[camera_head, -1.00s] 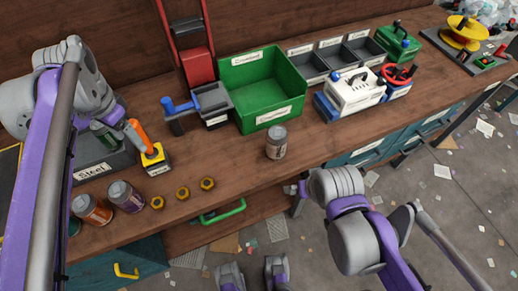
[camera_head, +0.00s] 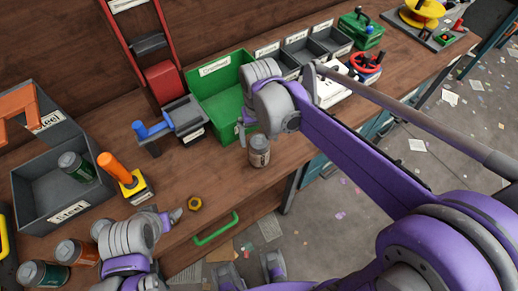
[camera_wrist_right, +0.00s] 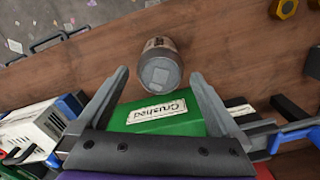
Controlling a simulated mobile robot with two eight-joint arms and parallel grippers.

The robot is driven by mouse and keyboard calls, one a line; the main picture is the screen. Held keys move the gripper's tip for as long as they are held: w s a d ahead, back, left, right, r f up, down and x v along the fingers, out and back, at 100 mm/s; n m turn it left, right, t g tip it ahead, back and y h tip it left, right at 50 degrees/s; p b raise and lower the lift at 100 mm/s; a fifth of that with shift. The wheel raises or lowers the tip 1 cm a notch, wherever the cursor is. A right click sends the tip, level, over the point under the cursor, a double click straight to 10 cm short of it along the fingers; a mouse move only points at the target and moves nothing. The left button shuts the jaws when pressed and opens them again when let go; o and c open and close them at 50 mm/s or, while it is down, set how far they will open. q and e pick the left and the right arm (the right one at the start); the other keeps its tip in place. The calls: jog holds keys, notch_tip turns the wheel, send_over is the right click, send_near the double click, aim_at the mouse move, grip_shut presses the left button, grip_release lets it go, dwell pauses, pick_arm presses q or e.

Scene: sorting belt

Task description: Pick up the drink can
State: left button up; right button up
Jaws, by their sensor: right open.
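The drink can (camera_head: 259,151), brownish with a silver end, stands upright on the wooden bench in front of the green bin. In the right wrist view the can (camera_wrist_right: 160,65) shows end-on, just beyond and between the fingertips. My right gripper (camera_head: 243,132) is open and empty, close above and behind the can in the head view; its fingers are partly hidden by its wrist. Both spread fingers show in the right wrist view (camera_wrist_right: 160,75). My left gripper (camera_head: 174,217) is low at the left over the bench, and its jaw opening is unclear.
The green "Crushed" bin (camera_head: 223,97) is behind the can. A grey "Steel" bin (camera_head: 40,200) holds a green can (camera_head: 76,166). An orange-handled tool (camera_head: 122,174) and a brass nut (camera_head: 194,203) are left of the can. More cans (camera_head: 76,253) are at the lower left.

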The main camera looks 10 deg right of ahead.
aim_at(259, 149)
notch_tip(259, 149, down, 8)
jog(key=shift+f, duration=0.15)
dwell(0.3)
jog(key=c, duration=1.1)
